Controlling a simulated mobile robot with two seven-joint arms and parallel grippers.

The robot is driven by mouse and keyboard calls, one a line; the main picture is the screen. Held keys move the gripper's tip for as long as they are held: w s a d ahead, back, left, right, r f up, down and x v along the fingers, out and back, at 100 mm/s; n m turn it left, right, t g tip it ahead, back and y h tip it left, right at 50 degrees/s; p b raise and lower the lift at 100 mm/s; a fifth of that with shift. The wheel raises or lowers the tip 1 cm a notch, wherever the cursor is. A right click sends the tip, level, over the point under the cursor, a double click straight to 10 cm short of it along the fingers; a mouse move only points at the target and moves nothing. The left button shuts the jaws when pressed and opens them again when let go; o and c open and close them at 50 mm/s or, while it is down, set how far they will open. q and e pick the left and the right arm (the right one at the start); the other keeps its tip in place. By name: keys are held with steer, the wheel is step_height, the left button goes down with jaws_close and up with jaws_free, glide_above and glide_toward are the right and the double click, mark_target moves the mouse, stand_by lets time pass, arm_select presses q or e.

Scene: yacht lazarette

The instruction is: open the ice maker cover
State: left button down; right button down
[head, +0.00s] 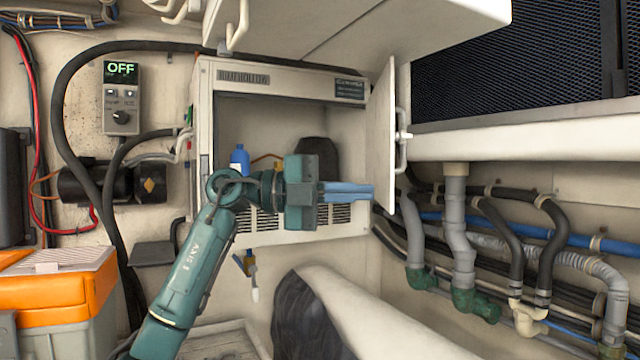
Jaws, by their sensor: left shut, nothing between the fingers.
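The ice maker (280,80) is a white box mounted on the wall in the middle of the head view. Its cover (383,140) stands swung out at the right side, seen nearly edge-on, with a handle (402,140) on its right face. The inside of the box is exposed. My left gripper (372,192) is shut and empty. Its blue fingers point right, and their tips appear at or close to the lower left face of the cover; I cannot tell whether they touch. My right gripper is not in view.
A blue bottle (239,160) and a dark rounded object (317,158) show in the box opening, partly behind my arm. A control panel reading OFF (121,95) hangs at the left. An orange case (60,290) stands lower left. Grey pipes (457,230) crowd the right.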

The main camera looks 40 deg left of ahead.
mark_target(388, 193)
arm_select(q)
steer(key=shift+x, duration=0.95)
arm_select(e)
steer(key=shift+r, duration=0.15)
